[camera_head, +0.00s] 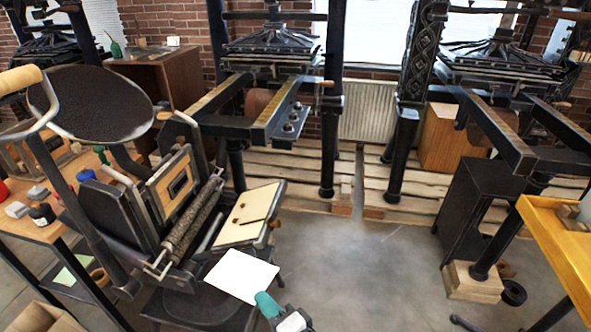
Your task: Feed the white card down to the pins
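The white card (240,275) is flat and blank, in the lower middle of the head view. My gripper (266,302) is at its lower right corner, a teal fingertip lying over the card; it looks shut on that corner, though the other finger is hidden. The hand press (129,216) stands open at left centre. Its cream platen (262,203) tilts up just beyond the card's far edge, with a thin dark bar and small marks on it. I cannot make out which marks are the pins. The card appears below and in front of the platen, apart from its upper face.
A ribbed roller (190,222) lies between the platen and the upright bed with its wooden form (176,184). A round ink disc (90,103) stands above. A work table (28,226) is left, a yellow-topped table (562,240) right. Floor (375,275) is clear right of my gripper.

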